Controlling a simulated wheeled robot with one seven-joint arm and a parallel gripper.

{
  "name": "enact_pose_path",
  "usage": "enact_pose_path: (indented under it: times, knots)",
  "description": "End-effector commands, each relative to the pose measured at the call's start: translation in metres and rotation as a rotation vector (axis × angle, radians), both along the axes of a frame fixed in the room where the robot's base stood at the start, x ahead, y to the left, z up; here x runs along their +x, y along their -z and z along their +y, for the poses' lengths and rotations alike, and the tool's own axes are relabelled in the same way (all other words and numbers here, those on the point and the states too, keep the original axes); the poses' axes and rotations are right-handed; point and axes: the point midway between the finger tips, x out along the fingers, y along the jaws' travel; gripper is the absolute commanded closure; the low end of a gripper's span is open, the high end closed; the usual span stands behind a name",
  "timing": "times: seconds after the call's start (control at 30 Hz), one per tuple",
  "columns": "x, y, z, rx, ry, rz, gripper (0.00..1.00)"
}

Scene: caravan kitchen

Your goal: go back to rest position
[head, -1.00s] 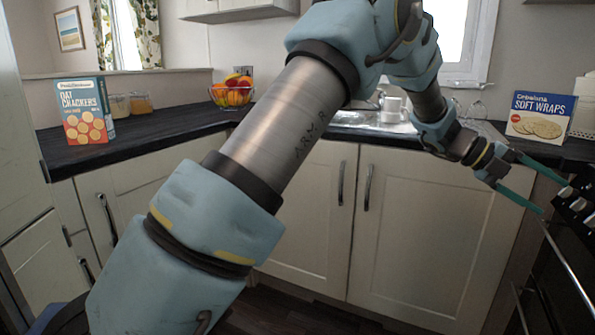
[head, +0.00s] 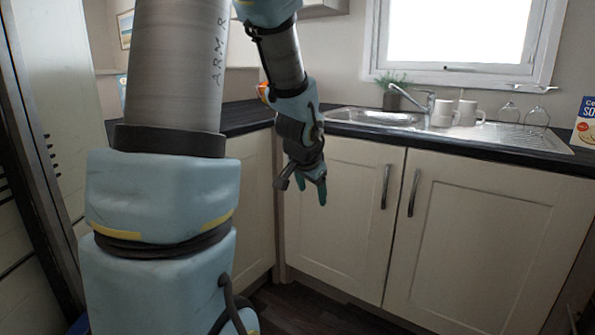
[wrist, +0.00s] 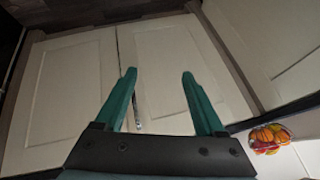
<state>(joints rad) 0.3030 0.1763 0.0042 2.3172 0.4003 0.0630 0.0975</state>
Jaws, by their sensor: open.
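My gripper (head: 312,190) hangs in front of the corner of the cream base cupboards in the head view, with its fingers pointing down. In the wrist view my gripper (wrist: 160,75) shows two green fingers spread apart with nothing between them. Beyond them are pale cupboard doors (wrist: 75,95). My arm fills the left of the head view and hides part of the worktop behind it.
A dark worktop (head: 243,117) runs along the wall, with a metal sink (head: 375,117), white mugs (head: 467,113) and upturned glasses (head: 537,117). A fruit bowl (wrist: 268,139) shows in the wrist view. The floor (head: 310,310) before the cupboards looks clear.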

Motion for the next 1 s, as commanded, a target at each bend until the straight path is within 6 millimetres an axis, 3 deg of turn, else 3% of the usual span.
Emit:
enact_pose_path:
  times: [0.03, 0.1, 0.23, 0.4, 1.0]
  knots:
    - [-0.02, 0.008, 0.025, -0.01, -0.102, 0.065, 0.29]
    - [-0.047, 0.018, 0.05, -0.026, -0.228, 0.152, 0.29]
    - [-0.098, 0.032, 0.082, -0.062, -0.428, 0.296, 0.29]
    - [-0.163, 0.044, 0.105, -0.117, -0.659, 0.472, 0.29]
    - [-0.162, -0.099, 0.103, -0.116, -0.655, 0.473, 0.29]
